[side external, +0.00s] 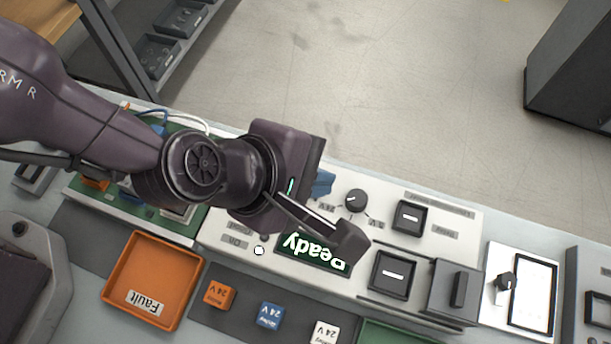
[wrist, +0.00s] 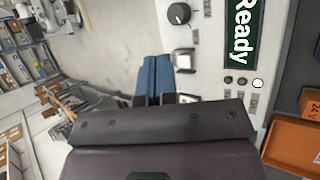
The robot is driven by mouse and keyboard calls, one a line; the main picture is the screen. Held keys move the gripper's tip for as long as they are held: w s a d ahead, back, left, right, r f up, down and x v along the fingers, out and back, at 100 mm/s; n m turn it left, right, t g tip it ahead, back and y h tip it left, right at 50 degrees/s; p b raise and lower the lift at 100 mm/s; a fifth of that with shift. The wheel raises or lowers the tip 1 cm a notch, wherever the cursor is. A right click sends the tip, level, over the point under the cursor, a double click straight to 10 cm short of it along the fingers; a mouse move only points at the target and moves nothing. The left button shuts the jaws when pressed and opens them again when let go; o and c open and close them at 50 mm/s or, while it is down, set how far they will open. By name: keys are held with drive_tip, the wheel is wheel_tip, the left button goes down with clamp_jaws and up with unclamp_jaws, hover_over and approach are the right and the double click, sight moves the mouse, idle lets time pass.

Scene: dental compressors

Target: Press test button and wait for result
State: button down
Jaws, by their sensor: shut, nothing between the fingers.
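The grey-white test panel (side external: 450,222) lies on the bench. Its screen (side external: 300,254) reads "Ready", upside down in the side view; it also shows in the wrist view (wrist: 240,35). I cannot tell which part is the test button. My gripper (side external: 322,183) has blue fingers, shut and empty, at the panel's far edge.
A knob (side external: 356,200) and black sockets (side external: 409,217) are on the panel. An orange "Fault" tray (side external: 185,262) and orange (side external: 219,294), blue (side external: 270,316) and white (side external: 324,333) 24 V relays lie in front. Open floor lies behind.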

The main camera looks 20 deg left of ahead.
drive_tip(key=w+n, duration=0.1)
drive_tip(key=n, duration=0.1)
drive_tip(key=w+a+r+n+t+y, duration=0.1)
drive_tip(key=n, duration=0.1)
drive_tip(key=w+n+t, duration=0.1)
drive_tip(key=shift+w+a+r+n+y, duration=0.25)
drive_tip(key=shift+a+r+n+y, duration=0.05)
drive_tip(key=shift+a+r+n, duration=0.1)
drive_tip(key=shift+f, duration=4.45)
drive_tip(key=shift+f, duration=0.1)
drive_tip(key=shift+f, duration=0.3)
drive_tip(key=shift+f, duration=0.5)
drive_tip(key=shift+r, duration=0.95)
